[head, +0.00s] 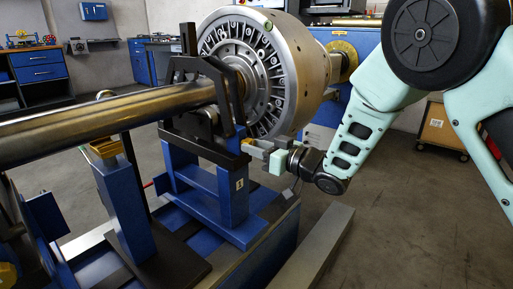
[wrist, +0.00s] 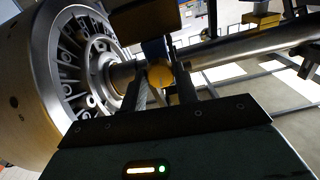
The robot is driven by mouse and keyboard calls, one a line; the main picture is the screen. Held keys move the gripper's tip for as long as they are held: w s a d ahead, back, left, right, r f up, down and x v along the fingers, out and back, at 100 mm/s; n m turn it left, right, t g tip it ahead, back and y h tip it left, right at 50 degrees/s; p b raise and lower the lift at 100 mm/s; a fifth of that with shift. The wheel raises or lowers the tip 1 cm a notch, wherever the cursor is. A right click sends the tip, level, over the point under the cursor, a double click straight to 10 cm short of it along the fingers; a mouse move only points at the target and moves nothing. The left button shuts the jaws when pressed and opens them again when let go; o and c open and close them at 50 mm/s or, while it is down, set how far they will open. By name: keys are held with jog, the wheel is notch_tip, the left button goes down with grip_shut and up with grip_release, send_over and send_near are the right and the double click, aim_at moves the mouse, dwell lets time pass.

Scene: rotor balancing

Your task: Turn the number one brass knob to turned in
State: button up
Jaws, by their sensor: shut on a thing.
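The number one brass knob (wrist: 160,74) shows as a round yellow face in the wrist view, between the two dark fingers of my gripper (wrist: 164,88). In the head view my gripper (head: 258,147) reaches in from the right at the side of the black bearing bracket on the blue stand marked 1 (head: 236,205). The gripper is shut on the knob. In the head view the fingers and bracket mostly hide the knob, so how far it is turned cannot be told.
The large rotor (head: 302,75) with its finned face stands just behind the bracket. Its long steel shaft (head: 110,118) runs left through the black bracket (head: 190,70). A grey beam (head: 318,245) lies low in front. Open floor is at the right; blue workbenches stand behind.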

jog(key=shift+n+h+b, duration=0.4)
jog(key=shift+n+b, duration=4.3)
jog(key=shift+n, duration=5.3)
jog(key=o, duration=1)
jog(key=shift+c, duration=0.2)
jog(key=shift+s, duration=0.1)
jog(key=f+p+v, duration=0.1)
jog(key=p+v, duration=0.4)
jog(key=v, duration=1.2)
jog(key=shift+s+r, duration=0.2)
jog(key=shift+r, duration=0.15)
